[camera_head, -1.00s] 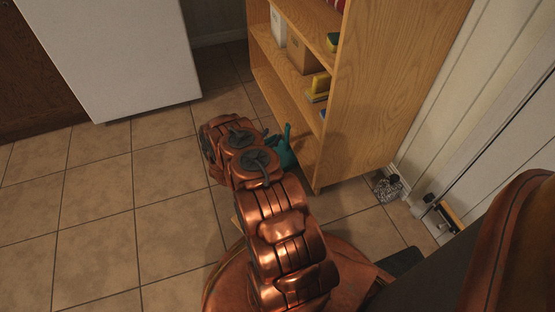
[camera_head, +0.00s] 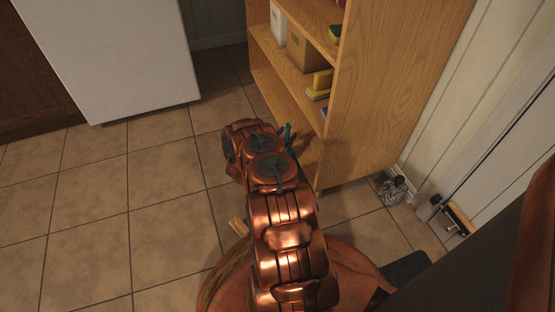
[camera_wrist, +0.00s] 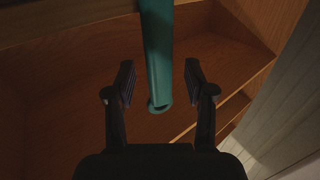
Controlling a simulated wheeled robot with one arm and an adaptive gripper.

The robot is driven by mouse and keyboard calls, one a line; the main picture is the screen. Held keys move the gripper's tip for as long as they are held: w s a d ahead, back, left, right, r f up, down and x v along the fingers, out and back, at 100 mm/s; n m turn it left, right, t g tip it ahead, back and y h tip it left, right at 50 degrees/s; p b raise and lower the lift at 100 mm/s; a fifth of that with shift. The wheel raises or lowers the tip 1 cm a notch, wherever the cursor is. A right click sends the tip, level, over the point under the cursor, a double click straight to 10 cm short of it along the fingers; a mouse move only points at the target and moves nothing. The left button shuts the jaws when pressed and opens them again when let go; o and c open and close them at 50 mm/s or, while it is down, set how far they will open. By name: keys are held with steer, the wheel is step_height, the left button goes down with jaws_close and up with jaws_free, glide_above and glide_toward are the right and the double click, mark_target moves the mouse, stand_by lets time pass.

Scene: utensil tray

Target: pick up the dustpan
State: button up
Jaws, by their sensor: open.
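The dustpan, a teal piece (camera_head: 289,138) in the head view, shows only in part beside the bookshelf's lower front edge; my arm hides the rest. In the wrist view its long teal handle (camera_wrist: 158,50) runs down from the top edge and ends in a rounded tip with a hole. My gripper (camera_wrist: 160,82) is open, with one dark finger on each side of the handle and a visible gap on both sides. I cannot tell how far the handle is from the fingers in depth. The dustpan's pan is not clearly visible.
The wooden bookshelf (camera_head: 375,110) stands close to my arm, with a yellow item (camera_head: 322,80) and boxes on its shelves. A white cabinet (camera_head: 115,55) is at upper left. Small items, including a brush (camera_head: 458,217), stand by the right wall. The tiled floor (camera_head: 90,210) at left is clear.

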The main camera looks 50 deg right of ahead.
steer(key=shift+d, duration=0.5)
steer(key=shift+c, duration=0.4)
jaws_close()
